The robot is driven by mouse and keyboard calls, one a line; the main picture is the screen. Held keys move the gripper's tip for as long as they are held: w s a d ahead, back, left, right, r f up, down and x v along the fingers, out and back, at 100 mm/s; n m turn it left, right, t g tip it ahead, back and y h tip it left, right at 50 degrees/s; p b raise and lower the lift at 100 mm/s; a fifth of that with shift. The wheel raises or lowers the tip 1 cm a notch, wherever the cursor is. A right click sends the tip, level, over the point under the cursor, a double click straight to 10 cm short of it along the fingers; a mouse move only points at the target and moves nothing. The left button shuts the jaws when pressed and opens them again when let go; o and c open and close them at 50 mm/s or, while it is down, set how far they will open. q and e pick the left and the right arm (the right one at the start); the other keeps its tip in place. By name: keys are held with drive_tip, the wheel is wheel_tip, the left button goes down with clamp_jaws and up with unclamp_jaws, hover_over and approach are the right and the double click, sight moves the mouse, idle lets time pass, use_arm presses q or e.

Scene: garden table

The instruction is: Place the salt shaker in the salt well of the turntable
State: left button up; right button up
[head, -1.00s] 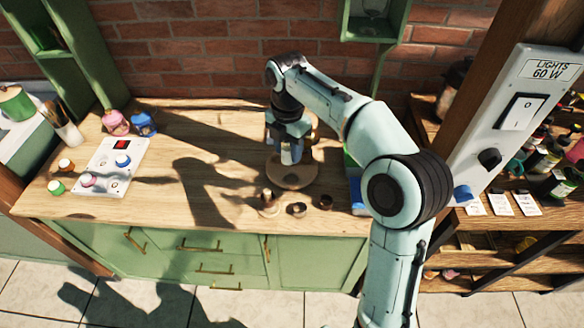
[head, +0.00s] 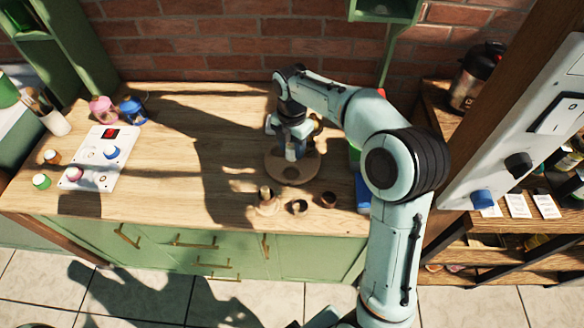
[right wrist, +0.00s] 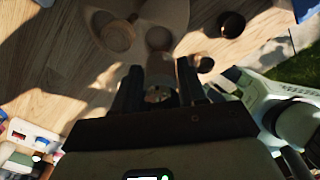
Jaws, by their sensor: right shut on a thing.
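The turntable (head: 304,174) is a round wooden disc near the right part of the table, with a round well showing in its front half. In the right wrist view its pale wood (right wrist: 172,14) shows round wells ahead of the fingers. My right gripper (head: 291,146) points down over the turntable's back part and is shut on the salt shaker (head: 291,154), a small pale upright piece. In the right wrist view the shaker's end (right wrist: 157,96) shows dimly between the dark fingers. Whether its base touches the turntable is hidden. My left gripper is in neither view.
Small round cups (head: 298,207) and a wooden piece (head: 264,204) stand at the table's front edge. A white panel (head: 100,160) with knobs and pink and blue jars (head: 132,110) are at left. The table's middle is clear. A brick wall is behind.

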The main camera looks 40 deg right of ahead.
wheel_tip(320, 180, down, 3)
drive_tip(key=shift+w+r, duration=0.1)
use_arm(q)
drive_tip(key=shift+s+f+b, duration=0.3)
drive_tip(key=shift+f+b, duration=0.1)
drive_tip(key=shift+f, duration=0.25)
use_arm(e)
drive_tip(key=shift+f, duration=3.1)
drive_tip(key=o, duration=1.1)
drive_tip(key=shift+f, duration=0.15)
wheel_tip(320, 180, up, 12)
drive_tip(key=shift+f+p, duration=0.1)
drive_tip(key=shift+p, duration=0.7)
drive_tip(key=shift+r, duration=0.3)
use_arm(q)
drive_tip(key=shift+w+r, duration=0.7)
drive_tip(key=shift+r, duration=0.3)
